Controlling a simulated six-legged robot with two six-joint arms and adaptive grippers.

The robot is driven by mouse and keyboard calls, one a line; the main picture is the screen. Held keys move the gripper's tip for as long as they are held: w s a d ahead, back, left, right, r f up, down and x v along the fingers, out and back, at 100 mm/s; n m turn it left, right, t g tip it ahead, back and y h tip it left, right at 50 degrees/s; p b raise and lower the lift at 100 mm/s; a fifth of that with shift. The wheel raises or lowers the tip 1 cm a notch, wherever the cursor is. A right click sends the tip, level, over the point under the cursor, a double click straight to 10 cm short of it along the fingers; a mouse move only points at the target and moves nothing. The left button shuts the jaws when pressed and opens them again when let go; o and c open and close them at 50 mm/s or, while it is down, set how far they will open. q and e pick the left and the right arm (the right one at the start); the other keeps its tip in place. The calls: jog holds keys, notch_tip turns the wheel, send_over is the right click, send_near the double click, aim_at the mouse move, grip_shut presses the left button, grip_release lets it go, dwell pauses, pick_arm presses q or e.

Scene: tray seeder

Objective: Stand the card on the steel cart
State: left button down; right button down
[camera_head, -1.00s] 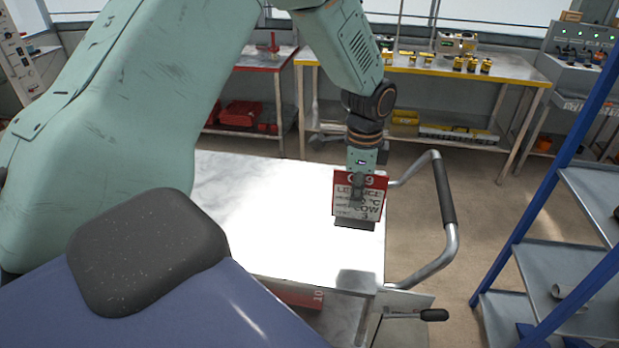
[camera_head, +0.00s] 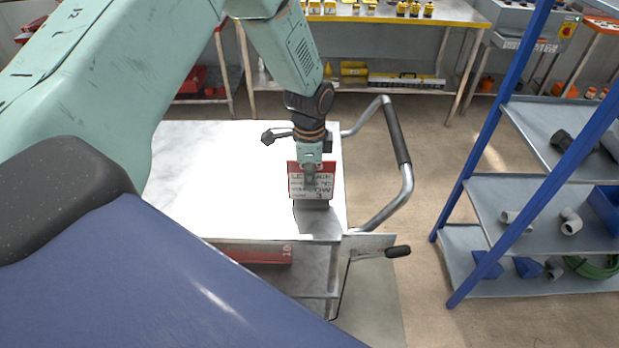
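The card (camera_head: 297,183) is a red and white printed sign on a dark foot (camera_head: 313,204). My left gripper (camera_head: 310,178) comes down from above and is shut on the card, with its fingers over the middle of the print. The card is upright over the right part of the steel cart's bright top (camera_head: 215,185). I cannot tell whether its foot touches the top. My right gripper is not in view.
The cart's push handle (camera_head: 398,140) curves out on the right, with a black-tipped lever (camera_head: 397,251) below. A red item (camera_head: 262,256) sits under the top. A blue-framed shelf (camera_head: 540,215) stands right. A yellow-edged bench (camera_head: 400,12) is behind. The cart top's left part is clear.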

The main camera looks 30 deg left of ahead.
pick_arm(q)
jog(key=shift+d+f, duration=0.1)
jog(key=shift+d, duration=0.1)
jog(key=c, duration=1.7)
grip_release()
jog(key=shift+a+f, duration=0.2)
jog(key=shift+a, duration=0.15)
jog(key=shift+o, duration=0.9)
jog(key=shift+d+r, duration=0.15)
jog(key=shift+d, duration=0.15)
jog(key=shift+a+r, duration=0.15)
jog(key=shift+r, duration=0.25)
notch_tip(320, 180, up, 11)
jog(key=shift+f, duration=0.2)
jog(key=shift+a+r, duration=0.1)
jog(key=shift+r, duration=0.35)
